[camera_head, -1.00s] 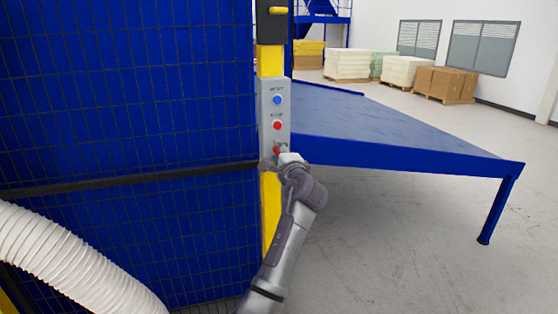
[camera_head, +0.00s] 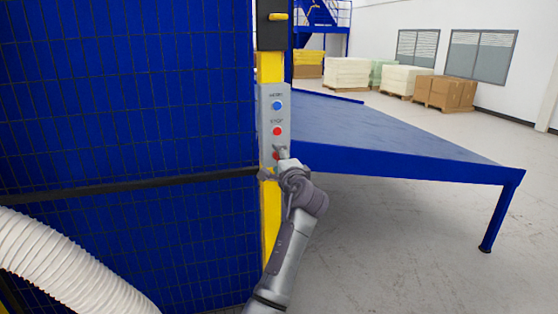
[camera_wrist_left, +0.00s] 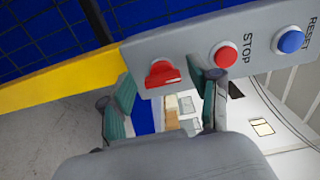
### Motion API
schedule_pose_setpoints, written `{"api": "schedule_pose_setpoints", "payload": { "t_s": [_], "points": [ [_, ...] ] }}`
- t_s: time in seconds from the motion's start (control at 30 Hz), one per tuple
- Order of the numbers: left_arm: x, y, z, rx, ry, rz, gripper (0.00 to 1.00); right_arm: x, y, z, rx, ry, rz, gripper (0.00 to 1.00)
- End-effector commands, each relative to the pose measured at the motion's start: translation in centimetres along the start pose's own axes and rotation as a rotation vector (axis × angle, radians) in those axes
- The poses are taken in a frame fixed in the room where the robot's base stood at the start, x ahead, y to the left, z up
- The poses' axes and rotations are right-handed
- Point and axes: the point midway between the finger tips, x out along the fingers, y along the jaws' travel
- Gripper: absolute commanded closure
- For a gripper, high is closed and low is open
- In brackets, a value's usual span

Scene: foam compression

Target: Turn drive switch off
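The drive switch is a red rotary knob (camera_wrist_left: 163,74) at the lower end of a grey control box (camera_head: 273,118). In the head view the knob (camera_head: 276,156) is partly covered by my left gripper (camera_head: 273,163). In the left wrist view my left gripper (camera_wrist_left: 165,103) is open, one finger on each side of the knob, with a gap to each. Whether a fingertip touches the box is unclear. The knob's grip lies roughly along the length of the box, slightly tilted. My right gripper is in neither view.
A red STOP button (camera_wrist_left: 224,55) and a blue RESET button (camera_wrist_left: 290,40) sit on the same box. The box is on a yellow post (camera_head: 270,215) beside blue mesh fencing (camera_head: 130,100). A blue table (camera_head: 385,135) stands to the right; a white hose (camera_head: 60,260) is lower left.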

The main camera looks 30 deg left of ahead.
Motion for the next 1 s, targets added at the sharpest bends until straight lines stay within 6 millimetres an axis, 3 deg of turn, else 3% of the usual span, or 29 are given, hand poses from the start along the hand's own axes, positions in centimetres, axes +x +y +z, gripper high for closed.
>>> {"api": "schedule_pose_setpoints", "payload": {
  "t_s": [0.37,0.8,1.0],
  "points": [
    [-0.7,-0.1,0.0,0.000,0.001,-0.003,0.35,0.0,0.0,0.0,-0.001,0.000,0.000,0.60],
    [-9.2,0.0,0.0,-0.001,0.002,0.000,0.35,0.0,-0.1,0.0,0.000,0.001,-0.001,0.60],
    [-11.6,0.0,0.0,0.000,0.001,-0.001,0.35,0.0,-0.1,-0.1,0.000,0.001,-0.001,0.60]
  ]
}}
